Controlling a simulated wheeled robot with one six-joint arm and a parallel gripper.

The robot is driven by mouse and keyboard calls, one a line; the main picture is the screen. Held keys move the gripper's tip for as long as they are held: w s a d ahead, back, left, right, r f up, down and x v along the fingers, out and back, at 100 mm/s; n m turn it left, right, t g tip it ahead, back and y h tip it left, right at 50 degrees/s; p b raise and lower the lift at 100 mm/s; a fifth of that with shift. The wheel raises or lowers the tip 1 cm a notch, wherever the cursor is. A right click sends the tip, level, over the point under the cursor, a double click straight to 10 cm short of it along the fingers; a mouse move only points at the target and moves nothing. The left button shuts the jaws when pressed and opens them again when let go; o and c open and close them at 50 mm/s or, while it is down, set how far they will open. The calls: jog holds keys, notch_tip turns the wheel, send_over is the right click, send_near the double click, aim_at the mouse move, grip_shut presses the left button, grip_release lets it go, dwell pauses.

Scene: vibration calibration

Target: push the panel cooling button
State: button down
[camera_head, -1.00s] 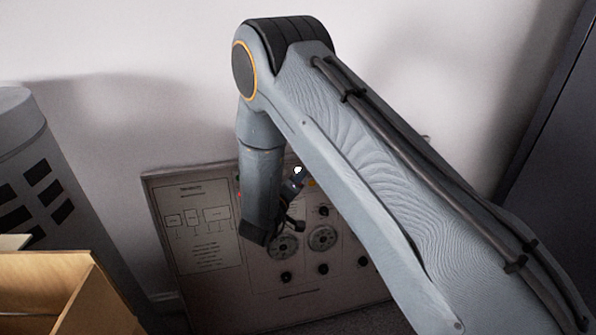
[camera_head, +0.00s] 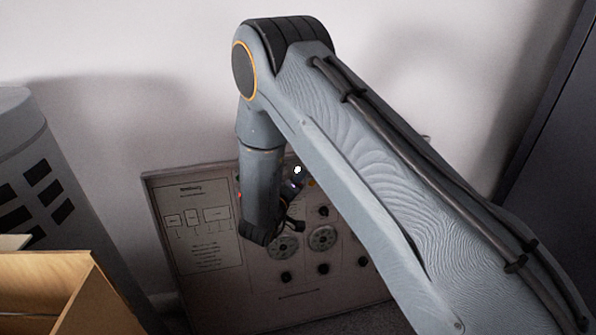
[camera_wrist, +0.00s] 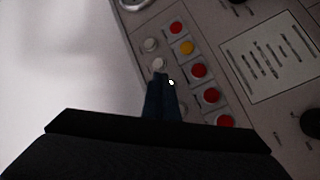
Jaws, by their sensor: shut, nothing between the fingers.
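The panel (camera_head: 205,285) leans against the wall in the head view, partly covered by my arm. In the wrist view the panel (camera_wrist: 225,50) shows a column of red buttons and one yellow button (camera_wrist: 187,48), beside a column of pale buttons (camera_wrist: 150,45). No label names the cooling button legibly. My gripper (camera_wrist: 162,80) is shut and empty, its fingertips over the pale column, just below a pale button (camera_wrist: 158,64). Whether they touch the panel I cannot tell. The fingers hide part of another pale button below. A small bright white spot shows by the tips.
A wooden box (camera_head: 50,290) stands at the lower left, in front of a grey cylinder (camera_head: 30,160) with dark slots. Dials (camera_head: 322,238) and black knobs (camera_head: 323,268) stick out of the panel's lower part. A dark upright surface (camera_head: 560,150) stands at the right.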

jog(key=shift+w, duration=0.2)
jog(key=shift+w+a+f, duration=0.1)
jog(key=shift+w, duration=0.1)
jog(key=shift+w+a, duration=0.1)
jog(key=shift+w, duration=0.25)
dwell(0.8)
jog(key=shift+s, duration=0.1)
jog(key=shift+s+d+p, duration=0.2)
jog(key=shift+s+p, duration=0.2)
jog(key=shift+s, duration=0.25)
jog(key=s+p, duration=0.1)
jog(key=s+d+p, duration=0.1)
jog(key=s, duration=0.1)
jog(key=s+r+p, duration=0.1)
jog(key=shift+s+d+r, duration=0.1)
jog(key=shift+s+d, duration=0.1)
jog(key=shift+s, duration=0.15)
jog(key=shift+w, duration=0.1)
dwell(0.5)
